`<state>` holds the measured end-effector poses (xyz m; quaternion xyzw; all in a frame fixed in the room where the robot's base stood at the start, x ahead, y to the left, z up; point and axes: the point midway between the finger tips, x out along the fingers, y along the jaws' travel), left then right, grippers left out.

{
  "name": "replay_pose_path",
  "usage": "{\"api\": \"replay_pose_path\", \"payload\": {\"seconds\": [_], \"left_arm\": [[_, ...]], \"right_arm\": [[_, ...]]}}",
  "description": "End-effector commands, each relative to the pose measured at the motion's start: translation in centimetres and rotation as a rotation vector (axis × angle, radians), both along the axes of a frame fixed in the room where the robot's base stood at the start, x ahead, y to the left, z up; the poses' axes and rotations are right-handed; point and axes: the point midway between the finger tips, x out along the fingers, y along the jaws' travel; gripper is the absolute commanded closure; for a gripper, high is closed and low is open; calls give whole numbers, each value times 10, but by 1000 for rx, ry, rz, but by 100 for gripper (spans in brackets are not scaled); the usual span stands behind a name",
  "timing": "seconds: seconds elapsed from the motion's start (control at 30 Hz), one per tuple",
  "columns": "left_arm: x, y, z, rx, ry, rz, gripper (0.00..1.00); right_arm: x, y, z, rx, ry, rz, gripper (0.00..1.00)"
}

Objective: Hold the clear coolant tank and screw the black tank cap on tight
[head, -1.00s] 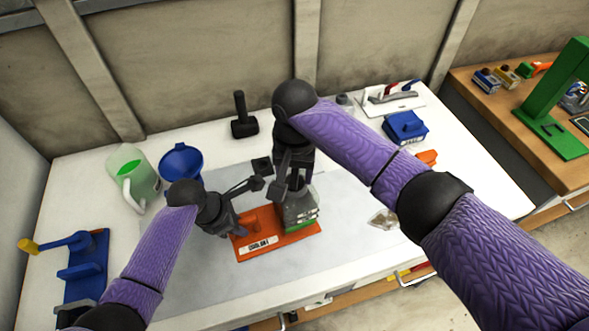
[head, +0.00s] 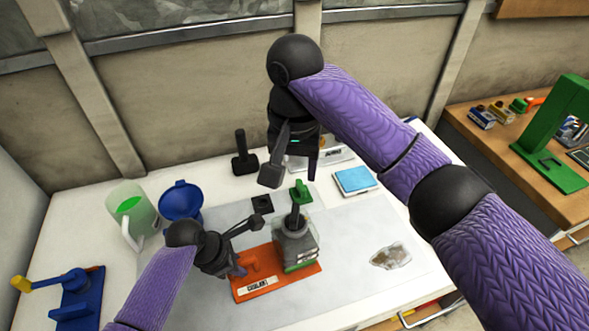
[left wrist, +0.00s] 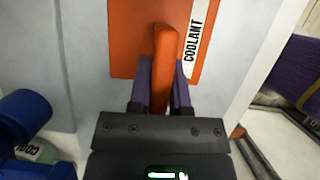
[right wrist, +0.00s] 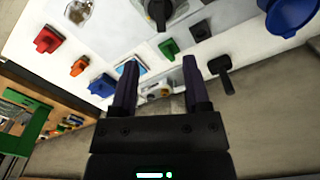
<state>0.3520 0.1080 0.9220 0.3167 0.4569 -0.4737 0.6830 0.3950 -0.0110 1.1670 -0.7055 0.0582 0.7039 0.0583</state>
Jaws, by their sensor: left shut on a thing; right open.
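The clear coolant tank (head: 303,243) stands upright on an orange base (head: 285,275) marked COOLANT. The black tank cap (head: 296,217) sits on top of the tank with its grip standing up; I cannot tell how tight it is. The cap also shows at the top of the right wrist view (right wrist: 158,10). My left gripper (head: 240,269) is shut on the base's orange handle (left wrist: 165,60), which shows between its fingers in the left wrist view. My right gripper (right wrist: 160,75) is open and empty, raised behind the tank and apart from it.
A green part (head: 301,192) and a black square block (head: 262,204) lie behind the tank. A black hammer (head: 244,160), blue funnel (head: 181,200) and green jug (head: 128,215) stand at back left. A clear bag (head: 390,256) lies at right. The front mat is mostly clear.

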Motion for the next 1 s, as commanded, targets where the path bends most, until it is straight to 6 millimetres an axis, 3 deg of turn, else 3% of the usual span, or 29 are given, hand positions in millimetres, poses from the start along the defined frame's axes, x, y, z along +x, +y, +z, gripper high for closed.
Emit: {"api": "replay_pose_path", "payload": {"seconds": [0.47, 0.5, 0.57, 1.0], "left_arm": [[0, 0, 1, -2, -2, 0, 100], [0, 0, 1, -2, -2, 0, 100], [0, 0, 1, -2, -2, 0, 100], [0, 0, 1, -2, -2, 0, 100]], "right_arm": [[0, 0, 0, 0, 0, 0, 40], [0, 0, 0, 0, -2, 0, 47], [1, 0, -2, -6, -26, 0, 47], [-7, 1, -62, -20, -111, -2, 47]]}}
